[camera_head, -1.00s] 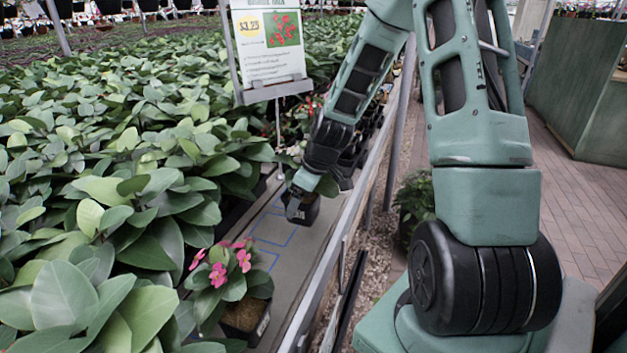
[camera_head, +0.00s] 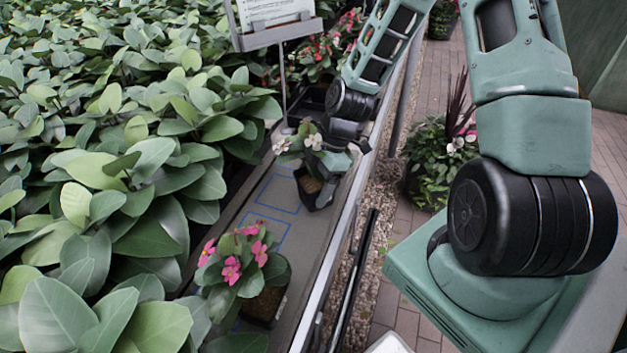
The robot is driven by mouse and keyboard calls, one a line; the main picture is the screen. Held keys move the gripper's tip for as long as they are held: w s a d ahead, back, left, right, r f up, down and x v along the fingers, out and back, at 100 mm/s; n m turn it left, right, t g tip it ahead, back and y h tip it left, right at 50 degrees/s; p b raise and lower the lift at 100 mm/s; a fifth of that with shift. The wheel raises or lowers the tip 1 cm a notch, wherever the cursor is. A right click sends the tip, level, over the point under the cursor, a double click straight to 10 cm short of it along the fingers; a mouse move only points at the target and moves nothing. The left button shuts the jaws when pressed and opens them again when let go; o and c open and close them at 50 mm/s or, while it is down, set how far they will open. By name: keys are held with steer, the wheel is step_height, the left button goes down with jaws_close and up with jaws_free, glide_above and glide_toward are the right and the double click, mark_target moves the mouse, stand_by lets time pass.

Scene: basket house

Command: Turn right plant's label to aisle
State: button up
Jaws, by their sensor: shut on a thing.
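A plant with pale flowers (camera_head: 302,145) stands in a black pot (camera_head: 316,192) on the grey bench. My gripper (camera_head: 337,163) is at the right, far side of this pot and is shut on it; the fingertips are partly hidden by leaves and pot. No label shows on the pot faces in view. A plant with pink flowers (camera_head: 240,262) stands nearer in another dark pot (camera_head: 264,306), apart from my gripper. A small pale patch, perhaps its label, shows on that pot's right side, towards the aisle.
Blue outlined squares (camera_head: 266,231) mark bare bench between the pots. Dense leafy plants (camera_head: 110,180) crowd the left. A sign stand (camera_head: 277,34) rises behind the held pot. A metal rail (camera_head: 340,235) edges the bench; the brick aisle (camera_head: 435,90) holds a floor plant (camera_head: 435,160).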

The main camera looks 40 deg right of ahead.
steer(key=shift+f+n+g, duration=0.1)
steer(key=shift+n+g, duration=0.4)
steer(key=shift+n, duration=0.7)
steer(key=shift+s+a+r+n+g+p, duration=0.1)
steer(key=shift+r+n+g+p, duration=0.25)
steer(key=shift+n, duration=0.35)
steer(key=n, duration=0.1)
steer(key=n+g+p, duration=0.1)
steer(key=n, duration=0.1)
steer(key=n+p, duration=0.1)
steer(key=shift+s+f+n+g+h, duration=0.15)
steer(key=shift+f+n+g+h, duration=0.1)
steer(key=shift+n+g+h, duration=0.15)
steer(key=shift+f, duration=0.2)
steer(key=o, duration=1.2)
steer(key=v, duration=0.7)
steer(key=shift+r+p, duration=0.25)
steer(key=shift+p, duration=0.1)
